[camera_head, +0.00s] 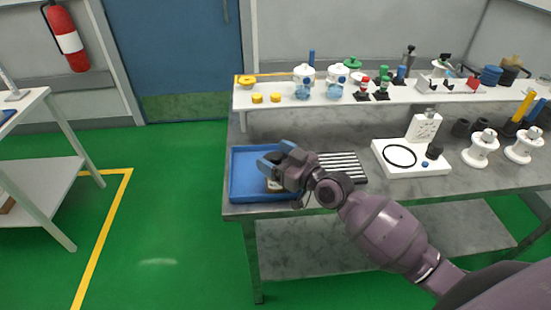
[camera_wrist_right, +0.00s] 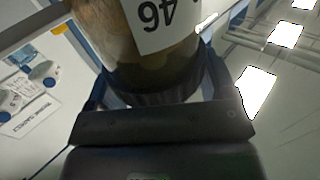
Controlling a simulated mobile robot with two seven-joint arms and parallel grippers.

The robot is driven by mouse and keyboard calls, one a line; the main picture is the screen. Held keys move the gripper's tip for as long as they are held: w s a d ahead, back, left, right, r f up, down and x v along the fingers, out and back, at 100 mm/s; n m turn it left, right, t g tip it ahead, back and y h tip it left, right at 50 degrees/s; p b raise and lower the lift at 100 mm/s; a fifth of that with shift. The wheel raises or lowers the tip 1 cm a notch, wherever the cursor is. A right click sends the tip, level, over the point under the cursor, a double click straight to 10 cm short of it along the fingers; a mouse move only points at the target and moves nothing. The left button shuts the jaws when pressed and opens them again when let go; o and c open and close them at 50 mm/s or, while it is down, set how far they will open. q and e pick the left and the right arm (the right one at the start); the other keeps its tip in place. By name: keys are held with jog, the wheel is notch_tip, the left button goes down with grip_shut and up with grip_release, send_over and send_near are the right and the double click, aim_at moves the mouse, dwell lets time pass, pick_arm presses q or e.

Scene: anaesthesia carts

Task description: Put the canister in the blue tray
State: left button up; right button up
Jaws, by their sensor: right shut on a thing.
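The blue tray (camera_head: 241,168) lies at the left front corner of the grey table. My right gripper (camera_head: 268,165) is over the tray, coming in from the right. It is shut on the canister (camera_wrist_right: 150,50), a brownish cylinder with a dark end and a white label that reads 46 upside down in the wrist view. In the head view only a small pale part of the canister (camera_head: 274,186) shows under the gripper. I cannot tell whether it touches the tray floor. My left gripper is not in view.
A striped black and white rack (camera_head: 343,166) lies right of the tray. A white stand with a black ring (camera_head: 399,155) and white spools (camera_head: 480,150) stand further right. A raised white shelf (camera_head: 430,95) with several small items runs along the back.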

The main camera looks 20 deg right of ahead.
jog(key=shift+f, duration=0.1)
jog(key=o, duration=0.8)
jog(key=shift+f, duration=0.1)
jog(key=o, duration=0.4)
jog(key=shift+r, duration=0.2)
jog(key=v, duration=1.2)
jog(key=s+d+f+m+g+h, duration=0.1)
jog(key=s+f+h, duration=0.3)
jog(key=s+f, duration=0.4)
jog(key=s+d+f+m+g+h, duration=0.1)
jog(key=s+f+m+g+h, duration=0.2)
jog(key=f, duration=1.1)
jog(key=s+h, duration=0.2)
jog(key=s, duration=0.3)
jog(key=shift+s+m+g+b, duration=0.2)
jog(key=shift+m+g+b, duration=0.1)
jog(key=shift+m, duration=0.1)
